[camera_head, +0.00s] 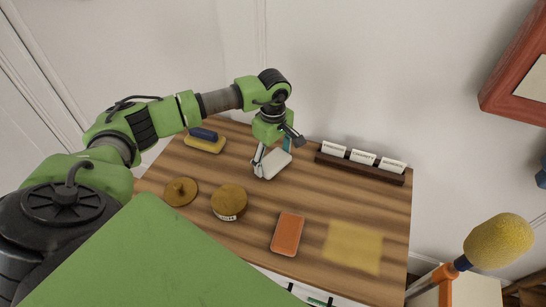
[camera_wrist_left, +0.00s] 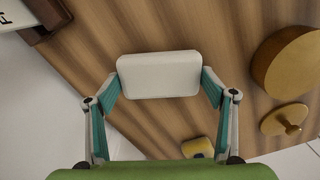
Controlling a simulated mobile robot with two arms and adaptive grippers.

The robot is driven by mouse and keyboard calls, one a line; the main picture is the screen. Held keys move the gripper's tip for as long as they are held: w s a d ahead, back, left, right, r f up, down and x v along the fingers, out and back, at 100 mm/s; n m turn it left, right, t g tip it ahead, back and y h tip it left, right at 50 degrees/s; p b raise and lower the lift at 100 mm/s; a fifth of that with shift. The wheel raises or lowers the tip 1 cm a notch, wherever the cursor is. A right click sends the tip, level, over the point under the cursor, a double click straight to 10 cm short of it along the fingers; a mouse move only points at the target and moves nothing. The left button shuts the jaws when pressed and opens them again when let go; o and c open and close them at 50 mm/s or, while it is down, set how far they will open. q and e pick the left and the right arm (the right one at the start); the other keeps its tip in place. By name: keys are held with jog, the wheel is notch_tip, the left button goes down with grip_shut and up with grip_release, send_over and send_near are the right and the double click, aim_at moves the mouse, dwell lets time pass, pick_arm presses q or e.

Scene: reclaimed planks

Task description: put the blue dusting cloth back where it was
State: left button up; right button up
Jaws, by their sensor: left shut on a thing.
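My left gripper (camera_head: 271,162) is shut on a white rounded block (camera_head: 273,164) over the back middle of the wooden table (camera_head: 262,231). In the left wrist view the white block (camera_wrist_left: 158,75) sits between the two teal-lined fingers (camera_wrist_left: 158,88). I cannot make out a blue cloth for certain. A dark blue piece (camera_head: 203,134) lies on a yellow block (camera_head: 204,145) at the back left; I cannot tell whether it is cloth. A flat pale yellow square (camera_head: 352,247) lies at the front right. My right gripper is not in view.
A round brown tin (camera_head: 229,201) and a knobbed wooden lid (camera_head: 180,191) are at the left. An orange-brown flat block (camera_head: 287,233) is at the front. A dark holder (camera_head: 360,170) with white cards stands at the back right. A yellow ball-headed object (camera_head: 498,240) is beyond the table.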

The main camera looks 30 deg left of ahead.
aim_at(273, 160)
pick_arm(q)
jog(key=shift+f, duration=0.2)
jog(key=o, duration=1)
jog(key=shift+c, duration=0.2)
jog(key=shift+r, duration=0.1)
jog(key=shift+r, duration=0.35)
notch_tip(273, 160, up, 12)
jog(key=b, duration=0.1)
jog(key=shift+f, duration=0.2)
